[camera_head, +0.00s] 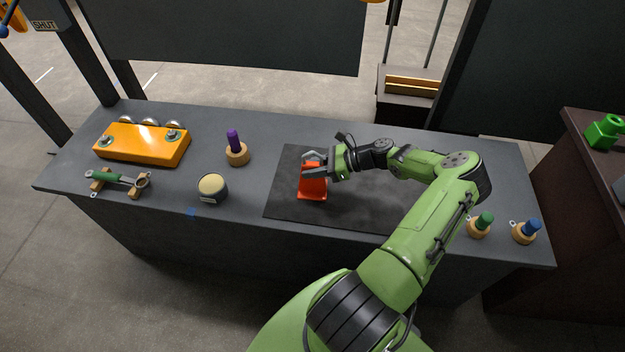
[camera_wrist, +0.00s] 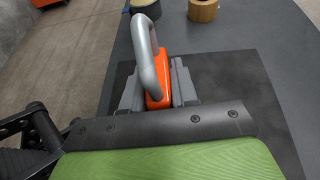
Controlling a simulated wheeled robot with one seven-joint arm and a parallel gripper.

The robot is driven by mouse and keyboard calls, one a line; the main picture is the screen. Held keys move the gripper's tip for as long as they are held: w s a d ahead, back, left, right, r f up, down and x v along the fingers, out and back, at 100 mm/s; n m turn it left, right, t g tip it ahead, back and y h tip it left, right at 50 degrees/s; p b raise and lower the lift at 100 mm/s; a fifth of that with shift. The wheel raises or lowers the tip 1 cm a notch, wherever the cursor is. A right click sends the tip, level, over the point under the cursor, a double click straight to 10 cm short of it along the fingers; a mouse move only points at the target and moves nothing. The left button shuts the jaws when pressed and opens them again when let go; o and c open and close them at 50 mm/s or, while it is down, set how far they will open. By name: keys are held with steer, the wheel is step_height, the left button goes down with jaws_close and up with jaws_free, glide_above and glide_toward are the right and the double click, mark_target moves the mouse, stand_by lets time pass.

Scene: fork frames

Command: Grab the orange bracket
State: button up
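The orange bracket (camera_head: 312,187) stands on the dark mat, its flat foot toward the front edge of the bench. My gripper (camera_head: 316,160) is at its upper part, with grey fingers around it. In the wrist view the orange bracket (camera_wrist: 157,98) shows between the two grey jaws of my gripper (camera_wrist: 159,88), one close on each side. I see no clear gap, but I cannot tell whether the jaws press on it. A curved grey bar passes in front of the bracket there and hides part of it.
The dark mat (camera_head: 285,205) lies on the grey bench (camera_head: 150,208). Left of it stand a purple-topped peg (camera_head: 234,142), a round tin (camera_head: 212,188), an orange box (camera_head: 142,147) and a green-handled tool (camera_head: 121,178). Green (camera_head: 481,224) and blue (camera_head: 526,230) pegs stand at right.

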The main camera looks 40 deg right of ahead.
jaws_close()
steer(key=shift+r, duration=0.1)
stand_by(1.0)
